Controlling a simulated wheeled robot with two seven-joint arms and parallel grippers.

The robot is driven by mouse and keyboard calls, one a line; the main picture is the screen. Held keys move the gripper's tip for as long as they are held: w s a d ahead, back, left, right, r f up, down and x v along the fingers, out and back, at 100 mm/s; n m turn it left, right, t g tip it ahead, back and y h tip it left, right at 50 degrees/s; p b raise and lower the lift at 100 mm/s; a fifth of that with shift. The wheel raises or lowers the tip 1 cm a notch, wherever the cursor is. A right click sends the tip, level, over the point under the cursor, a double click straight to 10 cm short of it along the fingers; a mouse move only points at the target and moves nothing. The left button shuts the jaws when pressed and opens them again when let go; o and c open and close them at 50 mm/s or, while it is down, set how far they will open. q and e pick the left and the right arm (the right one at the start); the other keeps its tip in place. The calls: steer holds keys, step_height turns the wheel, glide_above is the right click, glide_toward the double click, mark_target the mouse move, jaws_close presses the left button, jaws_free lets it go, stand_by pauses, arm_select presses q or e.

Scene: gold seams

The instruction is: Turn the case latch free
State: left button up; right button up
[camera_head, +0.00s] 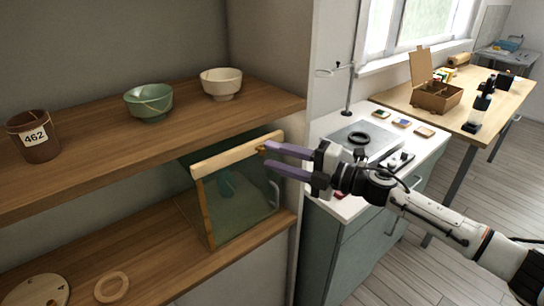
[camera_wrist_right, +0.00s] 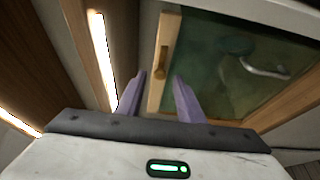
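The display case (camera_head: 205,215) stands on the lower shelf, with a wooden frame and a greenish glass front. The case latch (camera_head: 261,149) is a small brown-gold tab on its top wooden rail. In the right wrist view the latch (camera_wrist_right: 162,62) lies along the wooden frame, just beyond and between my fingertips. My right gripper (camera_head: 266,156) is open, its two purple fingers pointing left at the latch. The wrist view shows a gap between the fingers (camera_wrist_right: 159,76); I cannot tell whether either touches the latch. My left gripper is not in view.
A teal object (camera_head: 227,184) sits behind the glass, and a metal handle (camera_head: 274,192) is at the case's right. Above, the upper shelf (camera_head: 185,129) holds a green bowl (camera_head: 148,103), a cream bowl (camera_head: 221,84) and a brown cup (camera_head: 35,143).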

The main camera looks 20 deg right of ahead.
steer(key=b+v, duration=0.2)
steer(key=v, duration=0.6)
steer(key=shift+s+d, duration=0.25)
steer(key=shift+d, duration=0.1)
steer(key=s+a+f+m+h, duration=0.25)
steer(key=f+m, duration=0.25)
steer(key=f, duration=0.3)
steer(key=s+a+f+m+h, duration=0.2)
steer(key=s+f+m, duration=0.2)
steer(key=f+m, duration=0.25)
steer(key=s+a+f+m+h, duration=0.25)
steer(key=f+m, duration=0.25)
steer(key=f, duration=0.3)
steer(key=s+a+f+m+g+h, duration=0.1)
steer(key=s+f+m+g, duration=0.1)
steer(key=s+f+m, duration=0.2)
steer(key=s+a+f+m+g+h, duration=0.1)
steer(key=s+a+f+m+g, duration=0.1)
steer(key=s+f, duration=0.8)
steer(key=s+m+g, duration=0.1)
steer(key=s+m, duration=0.1)
steer(key=s, duration=0.3)
steer(key=shift+h, duration=0.3)
steer(key=shift+w+a, duration=0.1)
